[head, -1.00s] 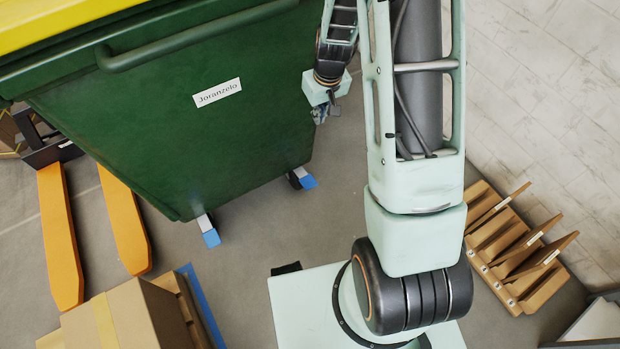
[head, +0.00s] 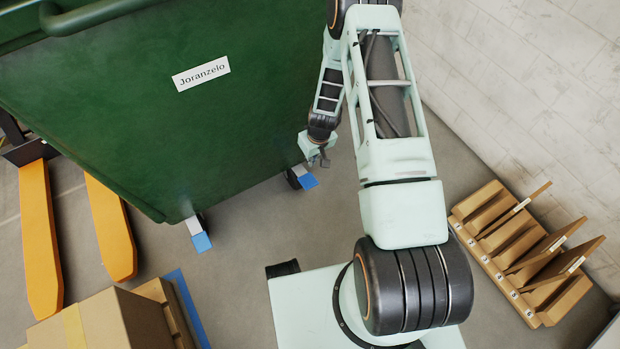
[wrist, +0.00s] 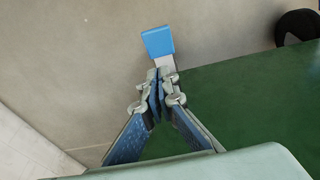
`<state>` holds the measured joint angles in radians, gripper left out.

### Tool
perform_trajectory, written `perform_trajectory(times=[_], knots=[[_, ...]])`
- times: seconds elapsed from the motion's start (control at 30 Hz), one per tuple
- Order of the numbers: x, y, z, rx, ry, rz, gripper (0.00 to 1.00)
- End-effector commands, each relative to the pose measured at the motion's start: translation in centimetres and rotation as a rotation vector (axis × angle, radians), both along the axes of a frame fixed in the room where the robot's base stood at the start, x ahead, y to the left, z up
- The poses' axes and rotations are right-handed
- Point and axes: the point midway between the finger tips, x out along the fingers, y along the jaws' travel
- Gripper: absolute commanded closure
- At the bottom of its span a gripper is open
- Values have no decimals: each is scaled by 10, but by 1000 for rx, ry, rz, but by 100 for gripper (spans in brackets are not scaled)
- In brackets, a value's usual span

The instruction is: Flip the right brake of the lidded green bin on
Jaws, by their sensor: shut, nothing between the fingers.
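The green bin (head: 150,110), labelled "Joranzelo", fills the upper left of the head view; its lid is out of view. Its right brake is a blue pedal (head: 308,181) on a grey lever beside a dark caster, low at the bin's right corner. The left brake's blue pedal (head: 201,241) is nearer. My gripper (head: 323,160) is just above and right of the right pedal. In the wrist view, my gripper (wrist: 157,80) is shut and empty, with its tips in front of the grey lever. The blue pedal (wrist: 157,41) shows beyond them. Whether they touch is unclear.
Orange forks (head: 42,240) lie left of the bin. A cardboard box (head: 100,320) sits at the lower left. A wooden slotted rack (head: 520,250) stands at the right by the pale wall (head: 530,80).

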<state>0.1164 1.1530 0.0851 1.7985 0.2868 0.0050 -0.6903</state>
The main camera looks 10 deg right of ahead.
Motion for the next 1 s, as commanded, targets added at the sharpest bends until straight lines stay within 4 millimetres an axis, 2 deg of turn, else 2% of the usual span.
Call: perform_trajectory(times=[0.23,0.37,0.47,0.8,1.0], knots=[[0,0,0,0,0,0,100],[1,1,-11,0,2,0,100],[4,1,-27,0,2,0,100],[18,6,-98,-1,2,0,100],[14,4,-126,0,1,-2,100]])
